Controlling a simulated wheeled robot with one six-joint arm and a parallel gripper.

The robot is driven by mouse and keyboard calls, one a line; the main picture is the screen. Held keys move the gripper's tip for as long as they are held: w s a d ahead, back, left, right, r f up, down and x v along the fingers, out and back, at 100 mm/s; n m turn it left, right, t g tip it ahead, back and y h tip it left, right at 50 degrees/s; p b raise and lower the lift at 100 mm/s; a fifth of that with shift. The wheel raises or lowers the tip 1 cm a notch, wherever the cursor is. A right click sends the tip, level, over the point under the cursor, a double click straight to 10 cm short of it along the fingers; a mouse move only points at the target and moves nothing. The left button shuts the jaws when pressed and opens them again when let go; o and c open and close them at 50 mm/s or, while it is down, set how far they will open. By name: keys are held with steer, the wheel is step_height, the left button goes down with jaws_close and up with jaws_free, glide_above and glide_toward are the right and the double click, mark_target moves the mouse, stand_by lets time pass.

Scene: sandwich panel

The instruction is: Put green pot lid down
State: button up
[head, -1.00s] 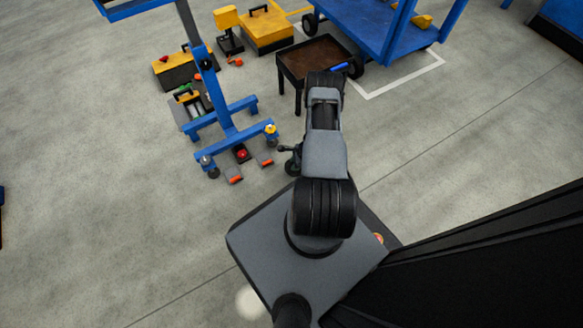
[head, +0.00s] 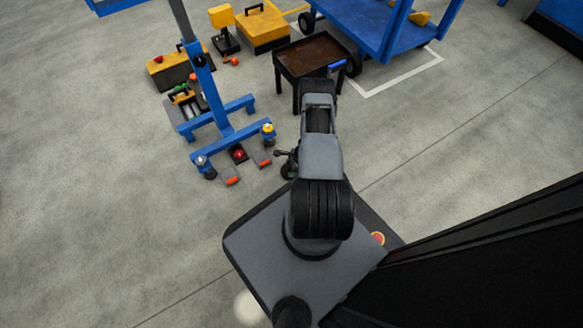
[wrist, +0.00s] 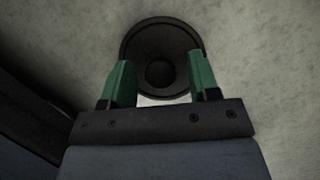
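My gripper (wrist: 160,80) has two green fingers standing well apart, with a gap between them. Beyond the fingertips is a round, dark disc (wrist: 160,31) with a raised rim and a darker round knob or hub in its middle. The fingers overlap its lower left and lower right edges. The middle knob touches neither finger. The disc looks nearly black, not green, so I cannot tell if it is the pot lid.
A dark table with a brown top (head: 308,51) stands beyond my arm, with a blue object (head: 337,65) at its edge. A blue wheeled frame (head: 226,122) stands to the left, a blue cart (head: 362,22) behind. Yellow boxes (head: 265,30) stand beyond.

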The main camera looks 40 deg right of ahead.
steer(key=shift+r, duration=0.1)
steer(key=p+v, duration=0.5)
steer(key=v, duration=0.7)
steer(key=w+a+r+n, duration=0.2)
steer(key=w+r+n, duration=0.1)
steer(key=r, duration=0.5)
steer(key=w+a+r+n, duration=0.3)
steer(key=w+r+n, duration=0.1)
steer(key=r, duration=0.5)
steer(key=w+a+r+n, duration=0.2)
steer(key=w+r+n, duration=0.1)
steer(key=r, duration=0.5)
steer(key=s+a+r+n+h, duration=0.1)
steer(key=s+a+r+n, duration=0.25)
steer(key=a+r, duration=0.35)
steer(key=s+a+r+n+h, duration=0.15)
steer(key=a+r+n, duration=0.3)
steer(key=r, duration=0.45)
steer(key=s+a+r+n+h, duration=0.1)
steer(key=s+a+r+n, duration=0.2)
steer(key=s+r+n, duration=0.3)
steer(key=shift+s+a+r, duration=0.3)
steer(key=shift+s+r, duration=0.15)
steer(key=shift+s, duration=1.2)
